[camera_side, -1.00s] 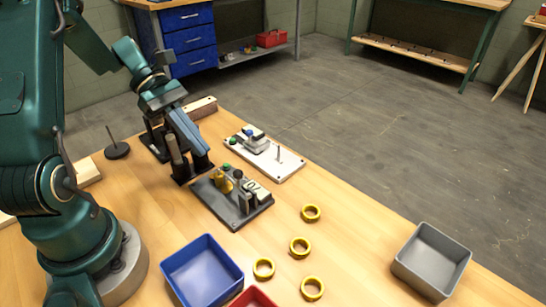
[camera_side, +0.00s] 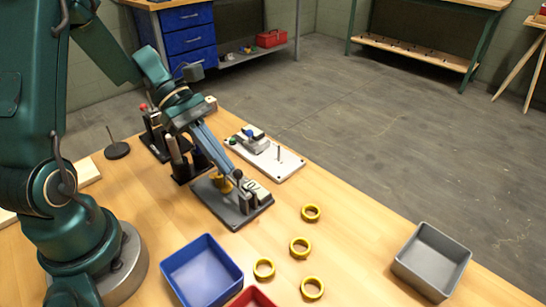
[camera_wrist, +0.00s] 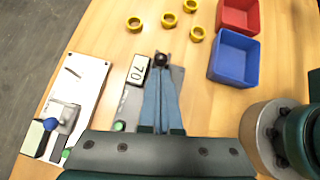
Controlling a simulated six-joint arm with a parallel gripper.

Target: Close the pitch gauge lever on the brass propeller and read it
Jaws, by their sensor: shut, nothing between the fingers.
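The pitch gauge is a dark grey base plate (camera_side: 237,220) on the wooden table, with a white display block (camera_side: 258,191) and a dark upright piece. The brass propeller (camera_side: 222,184) sits on the plate, partly behind my fingers; in the wrist view they hide it. The display block (camera_wrist: 137,70) shows dark characters, perhaps 70, turned sideways. My gripper (camera_side: 235,172) is shut and empty, its blue fingers slanting down over the plate. In the wrist view the fingertips (camera_wrist: 160,70) are close to a round black knob (camera_wrist: 160,59); I cannot tell whether they touch it.
A white plate (camera_side: 290,168) with a pin and a small fixture lies behind the gauge. Several yellow rings (camera_side: 300,247) lie in front right. A blue bin (camera_side: 200,272), a red bin (camera_side: 254,298) and a grey bin (camera_side: 431,262) stand near the front. Dark stands rise left of the gauge.

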